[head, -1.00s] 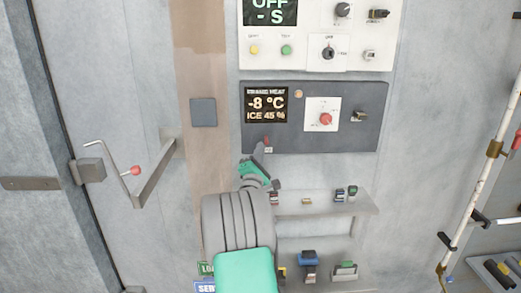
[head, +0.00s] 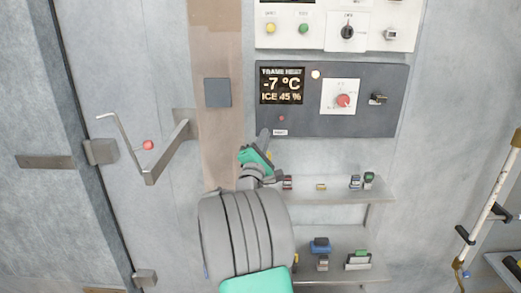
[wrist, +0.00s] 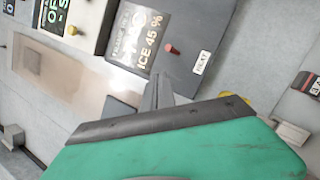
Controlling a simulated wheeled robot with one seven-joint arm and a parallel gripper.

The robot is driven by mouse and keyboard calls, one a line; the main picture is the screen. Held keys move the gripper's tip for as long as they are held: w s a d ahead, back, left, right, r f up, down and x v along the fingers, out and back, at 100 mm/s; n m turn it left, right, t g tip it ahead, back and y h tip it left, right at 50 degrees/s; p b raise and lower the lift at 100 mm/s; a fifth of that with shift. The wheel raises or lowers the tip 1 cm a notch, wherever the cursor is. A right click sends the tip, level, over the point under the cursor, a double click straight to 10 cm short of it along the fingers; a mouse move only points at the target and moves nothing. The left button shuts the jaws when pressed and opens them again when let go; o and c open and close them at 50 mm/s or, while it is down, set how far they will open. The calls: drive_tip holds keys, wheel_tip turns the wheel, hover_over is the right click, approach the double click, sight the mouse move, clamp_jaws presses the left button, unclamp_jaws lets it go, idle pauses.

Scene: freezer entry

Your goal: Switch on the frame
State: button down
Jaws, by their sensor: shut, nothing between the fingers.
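The dark frame heat panel (head: 390,118) is on the wall. Its display (head: 282,85) reads "FRAME HEAT -7 °C ICE 45 %". A lamp (head: 315,74) beside the display glows pale and bright. The panel also carries a red knob (head: 343,101) on a white plate and a black switch (head: 378,99). A small red button (head: 281,118) sits above a white label. In the wrist view the button (wrist: 172,49) sticks out beside the label (wrist: 202,62). My gripper (head: 264,134) is shut and empty, just below and left of the button, apart from it.
A white control panel (head: 415,25) hangs above. Shelves (head: 340,189) with small clips and handles are below right. A door lever (head: 168,152) with a red knob juts out at left. A pole (head: 495,185) stands at right.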

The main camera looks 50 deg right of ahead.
drive_tip(key=a, duration=0.1)
drive_tip(key=s+a, duration=0.1)
drive_tip(key=a, duration=0.1)
drive_tip(key=s+a, duration=0.1)
drive_tip(key=shift+a+r+b, duration=0.15)
drive_tip(key=shift+r+b, duration=0.15)
drive_tip(key=shift+r, duration=0.1)
